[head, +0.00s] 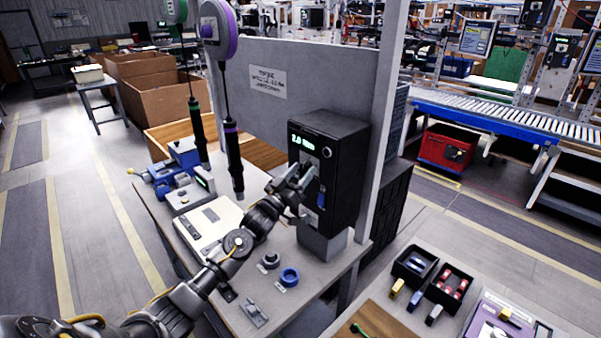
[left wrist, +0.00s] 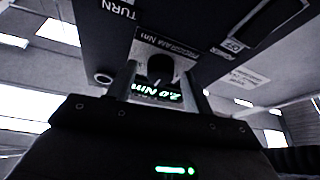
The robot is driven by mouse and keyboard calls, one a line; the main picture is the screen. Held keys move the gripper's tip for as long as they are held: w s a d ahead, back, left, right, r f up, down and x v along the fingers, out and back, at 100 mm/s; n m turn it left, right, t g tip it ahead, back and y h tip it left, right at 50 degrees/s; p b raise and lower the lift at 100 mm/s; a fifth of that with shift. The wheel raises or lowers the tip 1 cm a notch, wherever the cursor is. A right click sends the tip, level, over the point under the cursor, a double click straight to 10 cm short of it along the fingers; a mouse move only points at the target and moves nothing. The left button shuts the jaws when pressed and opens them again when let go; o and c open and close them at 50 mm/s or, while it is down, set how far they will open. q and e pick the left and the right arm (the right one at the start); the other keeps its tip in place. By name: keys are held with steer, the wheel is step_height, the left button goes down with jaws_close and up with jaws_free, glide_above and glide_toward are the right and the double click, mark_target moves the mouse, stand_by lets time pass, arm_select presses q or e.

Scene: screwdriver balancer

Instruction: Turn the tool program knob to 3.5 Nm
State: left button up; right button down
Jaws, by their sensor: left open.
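The black controller box (head: 345,165) stands upright on the bench, and its green display (head: 302,142) reads 2.0 Nm. My left gripper (head: 296,183) is at the front face of the box, just below the display, and covers the knob in the head view. In the left wrist view the dark round program knob (left wrist: 160,68) shows under the "PROGRAM Nm" label (left wrist: 166,44). The open fingers of my left gripper (left wrist: 158,75) stand on either side of it, with gaps visible; contact cannot be told. The display (left wrist: 155,92) appears upside down there. My right gripper is not in view.
Two hanging screwdrivers (head: 232,160) (head: 196,125) are left of the box, close to my left arm. A grey post (head: 386,130) and panel stand behind it. A blue ring (head: 289,277) and small fittings lie on the bench. Black bins (head: 414,265) stand at the lower right.

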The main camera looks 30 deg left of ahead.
arm_select(q)
steer(key=c, duration=1)
steer(key=shift+o, duration=0.2)
steer(key=shift+f, duration=0.1)
steer(key=shift+a+f+m+h+b, duration=0.15)
steer(key=shift+m+h+b, duration=0.45)
steer(key=shift+m+b, duration=0.5)
steer(key=m+g+h+b, duration=0.1)
steer(key=m+h+b, duration=0.1)
steer(key=m, duration=0.2)
steer(key=m+h+b, duration=0.2)
steer(key=m+b, duration=0.1)
steer(key=m, duration=0.1)
steer(key=shift+w+a+g, duration=0.1)
steer(key=shift+a+g, duration=0.05)
steer(key=shift+g, duration=0.25)
steer(key=m+h+b, duration=0.1)
steer(key=m, duration=0.1)
steer(key=m+g+b, duration=0.1)
steer(key=m, duration=0.1)
steer(key=shift+a+g+h+b, duration=0.1)
steer(key=shift+g+h+b, duration=0.2)
steer(key=shift+h, duration=0.1)
steer(key=shift+r+m+g+h+b, duration=0.15)
steer(key=shift+m+g+b, duration=0.15)
steer(key=shift+m, duration=0.5)
steer(key=shift+r+m+g+h+b, duration=0.15)
steer(key=shift+m+b, duration=0.25)
steer(key=shift+m, duration=0.4)
